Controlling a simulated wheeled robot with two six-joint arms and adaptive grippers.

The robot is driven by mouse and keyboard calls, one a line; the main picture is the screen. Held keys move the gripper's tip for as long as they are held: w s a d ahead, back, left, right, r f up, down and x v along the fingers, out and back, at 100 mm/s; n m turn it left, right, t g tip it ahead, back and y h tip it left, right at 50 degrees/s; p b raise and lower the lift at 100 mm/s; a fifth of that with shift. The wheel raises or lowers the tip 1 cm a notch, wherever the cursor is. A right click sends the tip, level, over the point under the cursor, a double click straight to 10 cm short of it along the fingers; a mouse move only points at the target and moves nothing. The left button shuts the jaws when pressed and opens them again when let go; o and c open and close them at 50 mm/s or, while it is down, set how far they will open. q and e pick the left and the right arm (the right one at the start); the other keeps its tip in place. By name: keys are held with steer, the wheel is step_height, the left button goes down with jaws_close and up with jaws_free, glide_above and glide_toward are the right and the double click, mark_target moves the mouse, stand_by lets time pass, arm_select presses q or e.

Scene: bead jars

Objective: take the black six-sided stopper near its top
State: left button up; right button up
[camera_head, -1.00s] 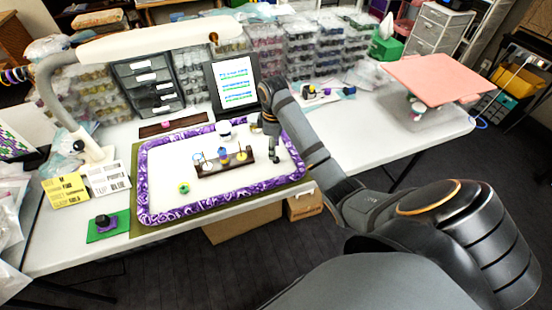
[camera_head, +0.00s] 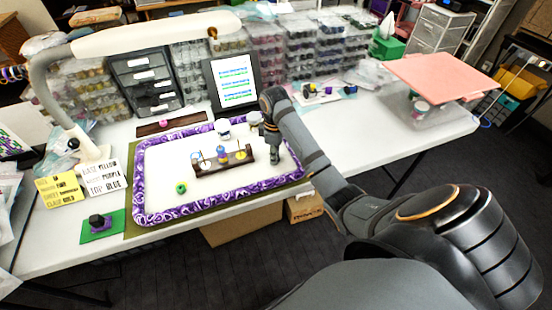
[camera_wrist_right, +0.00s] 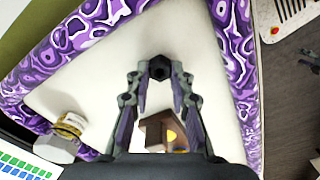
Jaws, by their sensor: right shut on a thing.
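The black six-sided stopper (camera_wrist_right: 159,68) shows in the right wrist view, its dark hexagonal top between the fingertips. My right gripper (camera_wrist_right: 158,72) is shut on it, with a finger on each side. In the head view my right gripper (camera_head: 275,158) points down at the right part of the white work area, right of the brown rack (camera_head: 205,169). The stopper is hard to make out there behind the fingers. My left gripper is not in view.
The white area has a purple patterned border (camera_head: 212,205). The rack, holding small coloured pieces, stands close to my right gripper; its end (camera_wrist_right: 153,135) shows between the fingers. A white-lidded jar (camera_head: 222,126) stands behind it. A green ring (camera_head: 181,187) lies at front left.

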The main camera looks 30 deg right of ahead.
steer(key=shift+r, duration=0.1)
steer(key=shift+r, duration=0.3)
step_height(320, 180, up, 3)
steer(key=shift+f+p, duration=0.2)
steer(key=shift+p, duration=0.4)
steer(key=s+a+r+p, duration=0.7)
steer(key=s+r+p, duration=0.2)
steer(key=s+p, duration=0.3)
steer(key=shift+r+p, duration=0.3)
steer(key=shift+p, duration=1.1)
